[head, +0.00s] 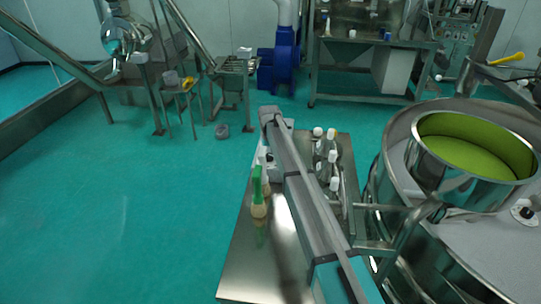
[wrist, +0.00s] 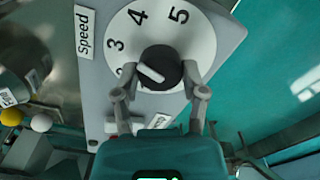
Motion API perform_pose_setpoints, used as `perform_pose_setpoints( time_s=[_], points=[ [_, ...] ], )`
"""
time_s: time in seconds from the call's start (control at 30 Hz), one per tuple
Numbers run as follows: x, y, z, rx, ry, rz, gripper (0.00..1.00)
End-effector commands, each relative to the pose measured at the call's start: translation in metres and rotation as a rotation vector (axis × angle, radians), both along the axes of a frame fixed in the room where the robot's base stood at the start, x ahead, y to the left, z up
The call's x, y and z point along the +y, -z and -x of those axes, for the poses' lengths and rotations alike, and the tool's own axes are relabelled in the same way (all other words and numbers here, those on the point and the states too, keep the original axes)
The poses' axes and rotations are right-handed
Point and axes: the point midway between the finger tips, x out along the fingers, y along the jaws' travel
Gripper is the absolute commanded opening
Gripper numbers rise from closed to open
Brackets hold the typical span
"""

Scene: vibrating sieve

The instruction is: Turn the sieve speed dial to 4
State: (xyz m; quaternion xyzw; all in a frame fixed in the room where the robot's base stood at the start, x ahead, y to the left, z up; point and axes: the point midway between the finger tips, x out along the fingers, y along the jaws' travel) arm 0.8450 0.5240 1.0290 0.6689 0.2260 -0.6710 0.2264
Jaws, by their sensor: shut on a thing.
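The sieve speed dial is a round black knob (wrist: 172,62) on a white disc (wrist: 202,38) with printed numbers, fixed to a grey panel (wrist: 93,72) labelled "Speed". Its white pointer mark slants to the left, toward the gap between 2 and 3. The 4 stands at the upper left of the disc and the 5 at the upper right. My gripper (wrist: 160,72) has one finger on each side of the knob, shut on it. In the head view my arm reaches over a metal table, and I cannot make out the dial or fingertips there.
The metal table (head: 243,272) holds several white-capped bottles (head: 332,160) and a green-topped bottle (head: 257,190) beside my arm. The large round steel sieve (head: 395,150), with a green interior, stands at the right. The green floor (head: 110,210) at the left is clear.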

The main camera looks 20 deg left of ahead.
Motion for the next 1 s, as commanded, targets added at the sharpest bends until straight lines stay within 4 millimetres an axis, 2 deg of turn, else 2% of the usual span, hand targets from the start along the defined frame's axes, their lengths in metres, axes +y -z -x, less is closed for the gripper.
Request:
perform_pose_setpoints(
  time_s=[0.23,0.27,0.43,1.0],
  points=[
    [0.0016,-0.0004,-0.0042,-0.008,0.0,-0.004,0.08],
    [0.0016,-0.0004,-0.0042,-0.008,0.0,-0.004,0.57],
    [0.0011,-0.0003,-0.0032,-0.007,-0.001,-0.003,0.89],
    [0.0001,-0.0058,-0.0007,-0.005,-0.035,-0.002,0.91]
  ],
)
